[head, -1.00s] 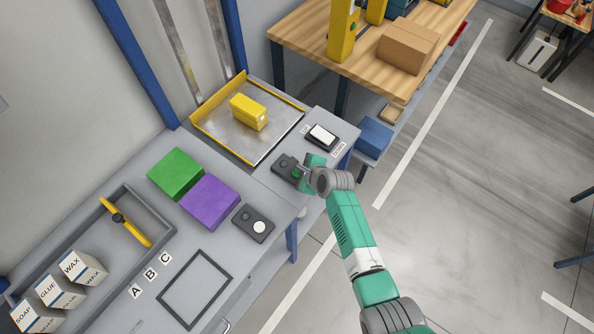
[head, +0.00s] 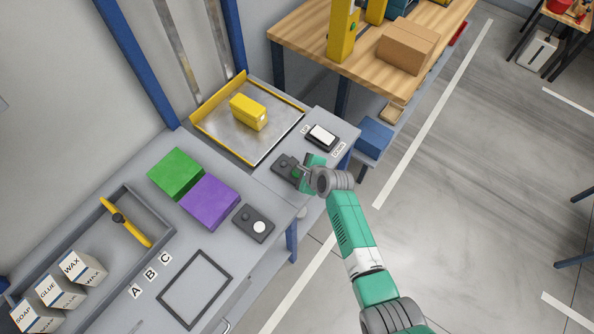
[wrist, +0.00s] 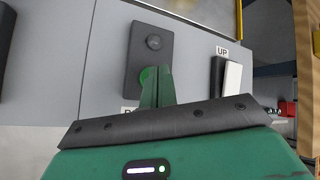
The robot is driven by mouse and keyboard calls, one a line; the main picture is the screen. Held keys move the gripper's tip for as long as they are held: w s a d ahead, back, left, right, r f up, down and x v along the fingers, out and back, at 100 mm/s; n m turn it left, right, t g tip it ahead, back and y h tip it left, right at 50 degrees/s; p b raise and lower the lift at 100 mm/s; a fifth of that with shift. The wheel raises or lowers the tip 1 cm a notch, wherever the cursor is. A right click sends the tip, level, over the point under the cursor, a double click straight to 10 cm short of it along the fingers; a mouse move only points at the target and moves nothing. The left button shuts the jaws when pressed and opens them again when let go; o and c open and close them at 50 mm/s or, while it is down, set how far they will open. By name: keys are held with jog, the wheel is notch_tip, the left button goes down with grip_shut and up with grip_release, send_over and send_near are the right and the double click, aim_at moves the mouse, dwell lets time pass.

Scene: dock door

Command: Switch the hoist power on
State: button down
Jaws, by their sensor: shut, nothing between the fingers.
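A dark two-button box (head: 280,163) lies on the grey panel beside the metal tray, and it also shows in the wrist view (wrist: 145,45). It has a dark round button (wrist: 153,42) at its far end and a green button (wrist: 146,80) at its near end. My gripper (wrist: 157,72) is shut and empty, with its fingertips right at the green button and partly covering it. I cannot tell whether they touch or press it. A label below the box is mostly hidden by my fingers. In the head view my gripper (head: 300,170) reaches the box from the right.
A white rocker switch (head: 322,134) marked UP and DOWN sits close by. The tray (head: 205,134) holds a yellow block (head: 248,111). Another box with a white button (head: 253,223), a purple block (head: 209,201) and a green block (head: 176,173) lie to the left.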

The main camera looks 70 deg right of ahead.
jog(key=shift+f+b, duration=0.3)
jog(key=shift+f, duration=0.2)
jog(key=shift+r, duration=0.1)
jog(key=shift+r+p, duration=0.4)
jog(key=shift+p, duration=0.2)
notch_tip(320, 180, up, 6)
jog(key=p, duration=0.6)
